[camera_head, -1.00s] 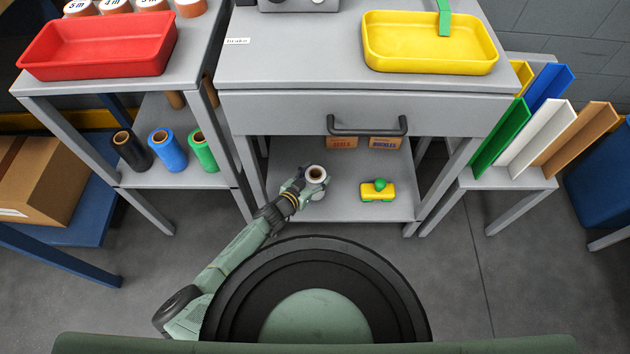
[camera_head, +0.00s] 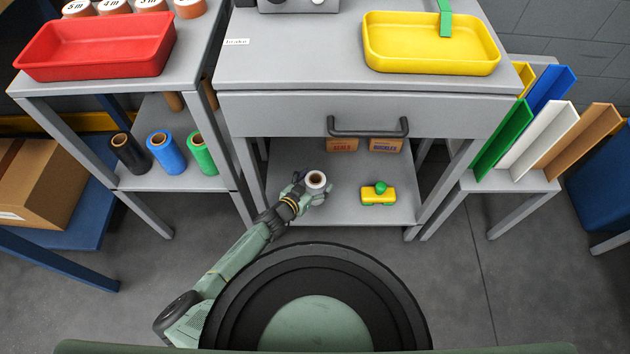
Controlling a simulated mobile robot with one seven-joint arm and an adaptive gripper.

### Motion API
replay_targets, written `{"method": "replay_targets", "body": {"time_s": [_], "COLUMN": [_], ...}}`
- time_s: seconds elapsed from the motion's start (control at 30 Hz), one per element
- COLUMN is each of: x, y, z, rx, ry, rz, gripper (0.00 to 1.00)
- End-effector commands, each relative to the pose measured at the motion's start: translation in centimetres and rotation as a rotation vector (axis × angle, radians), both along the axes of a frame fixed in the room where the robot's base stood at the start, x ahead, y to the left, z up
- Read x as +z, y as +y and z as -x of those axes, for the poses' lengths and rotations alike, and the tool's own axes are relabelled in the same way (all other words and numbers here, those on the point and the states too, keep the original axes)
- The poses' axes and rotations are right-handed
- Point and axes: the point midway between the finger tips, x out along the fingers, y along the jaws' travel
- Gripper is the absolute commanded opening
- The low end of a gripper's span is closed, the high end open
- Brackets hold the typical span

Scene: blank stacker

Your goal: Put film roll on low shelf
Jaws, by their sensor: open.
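A white film roll (camera_head: 316,181) with a brown core stands upright at the left part of the low shelf (camera_head: 345,206) under the grey drawer table. My gripper (camera_head: 312,187) is at the roll with its open fingers around or beside it. The fingers are small here, and whether they touch the roll I cannot tell. The roll's base is partly hidden by the gripper.
A yellow toy-like block with a green knob (camera_head: 378,194) sits on the same shelf to the right. Two small cardboard boxes (camera_head: 342,145) stand at the back. The drawer (camera_head: 366,120) overhangs the shelf. Black, blue and green rolls (camera_head: 166,152) stand on the left rack.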

Motion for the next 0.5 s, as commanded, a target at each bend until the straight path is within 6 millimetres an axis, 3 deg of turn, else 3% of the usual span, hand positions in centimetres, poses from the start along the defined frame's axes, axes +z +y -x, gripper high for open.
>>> {"method": "replay_targets", "body": {"time_s": [0.23,0.5], "x": [0.7,2.7], "y": [0.9,3.8], "z": [0.8,5.3], "rx": [0.002,0.003], "ry": [0.000,0.001], "rz": [-0.002,-0.001], "gripper": [0.74,0.74]}}
